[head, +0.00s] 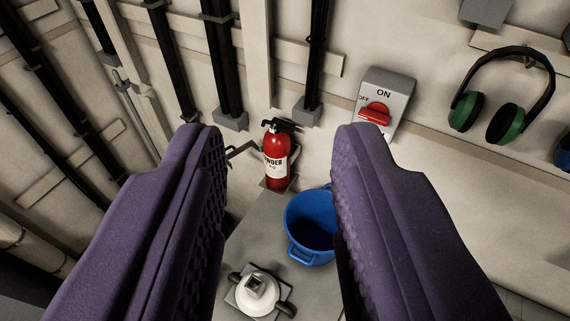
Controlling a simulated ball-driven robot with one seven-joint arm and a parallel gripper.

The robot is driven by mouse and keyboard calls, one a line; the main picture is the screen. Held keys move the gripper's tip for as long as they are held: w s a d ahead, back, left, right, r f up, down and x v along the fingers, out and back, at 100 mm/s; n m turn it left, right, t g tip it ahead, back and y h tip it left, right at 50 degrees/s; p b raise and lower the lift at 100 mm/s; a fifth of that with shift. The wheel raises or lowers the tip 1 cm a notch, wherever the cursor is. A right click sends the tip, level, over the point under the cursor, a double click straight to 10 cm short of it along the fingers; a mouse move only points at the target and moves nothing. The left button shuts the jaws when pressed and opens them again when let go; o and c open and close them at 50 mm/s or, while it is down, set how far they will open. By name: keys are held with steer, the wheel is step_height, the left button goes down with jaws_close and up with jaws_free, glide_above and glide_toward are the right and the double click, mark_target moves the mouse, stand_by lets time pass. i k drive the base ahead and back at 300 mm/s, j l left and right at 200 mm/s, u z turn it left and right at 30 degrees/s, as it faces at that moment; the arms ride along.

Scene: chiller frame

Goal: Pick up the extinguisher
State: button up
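The extinguisher (276,158) is a red cylinder with a white label and a black top. It stands near the wall in a small bracket, in the middle of the head view. My gripper (277,135) is open, with its two purple ridged fingers wide apart in the foreground. The extinguisher shows in the gap between the fingers, farther away and not touched by them. Nothing is held between the fingers.
A blue bucket (309,225) stands right of the extinguisher, partly behind the right finger. A white valve-like fitting (257,291) is in front. A switch box (384,100) and green ear defenders (502,95) are on the wall. Black pipes (220,60) run along the wall at upper left.

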mark_target(276, 141)
steer(key=i+j+z, duration=0.1)
steer(key=j+z, duration=0.15)
steer(key=j, duration=0.25)
steer(key=j+z, duration=0.25)
steer(key=j, duration=0.25)
steer(key=i+j+z, duration=0.15)
steer(key=j, duration=0.2)
steer(key=i+j+z, duration=0.1)
steer(key=j, duration=0.25)
steer(key=i+j+z, duration=0.15)
steer(key=j, duration=0.2)
steer(key=j+z, duration=0.1)
steer(key=j, duration=0.25)
steer(key=i, duration=0.05)
